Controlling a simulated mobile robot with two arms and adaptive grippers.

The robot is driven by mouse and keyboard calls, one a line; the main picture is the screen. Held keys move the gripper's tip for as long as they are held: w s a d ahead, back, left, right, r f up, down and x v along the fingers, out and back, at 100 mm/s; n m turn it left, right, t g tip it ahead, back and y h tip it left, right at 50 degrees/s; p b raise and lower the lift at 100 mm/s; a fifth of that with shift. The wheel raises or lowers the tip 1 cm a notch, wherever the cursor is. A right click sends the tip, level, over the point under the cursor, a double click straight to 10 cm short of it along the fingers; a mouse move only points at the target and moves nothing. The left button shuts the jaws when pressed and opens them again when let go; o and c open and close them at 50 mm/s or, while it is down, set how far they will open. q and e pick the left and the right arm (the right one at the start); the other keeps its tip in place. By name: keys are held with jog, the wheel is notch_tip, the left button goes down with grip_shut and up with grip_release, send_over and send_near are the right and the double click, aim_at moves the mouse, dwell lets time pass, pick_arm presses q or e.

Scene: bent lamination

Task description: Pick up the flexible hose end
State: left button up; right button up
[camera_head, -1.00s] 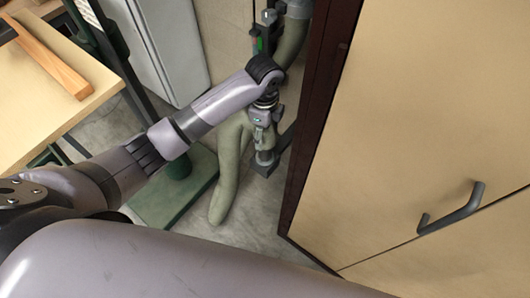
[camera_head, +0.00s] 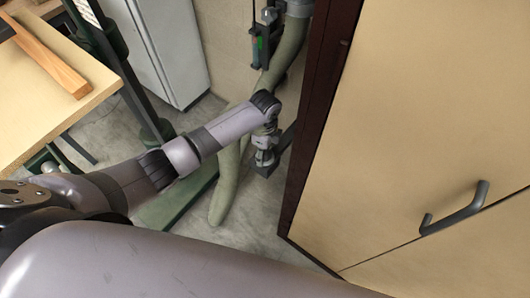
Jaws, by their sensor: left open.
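The flexible hose (camera_head: 285,52) is a thick grey-green tube in the head view. It comes down from a fitting at the top, beside the dark cabinet edge, and passes behind my left arm. Its lower part (camera_head: 227,182) hangs down to a rounded end (camera_head: 217,214) close to the floor. My left gripper (camera_head: 266,168) is open and points down, to the right of the hose's lower part. My wrist hides some of the hose, and I cannot tell whether the gripper touches it. My right gripper is out of view.
A tall wooden cabinet (camera_head: 430,110) with a dark frame and a handle (camera_head: 455,208) fills the right side, close to my left gripper. A wooden table (camera_head: 45,95) stands at left, a white cabinet (camera_head: 165,45) behind. A green base plate (camera_head: 165,203) lies left of the hose.

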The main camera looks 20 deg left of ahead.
pick_arm(q)
jog(key=shift+c, duration=0.3)
jog(key=c, duration=1.1)
jog(key=shift+r, duration=0.15)
notch_tip(320, 180, up, 20)
jog(key=p, duration=0.1)
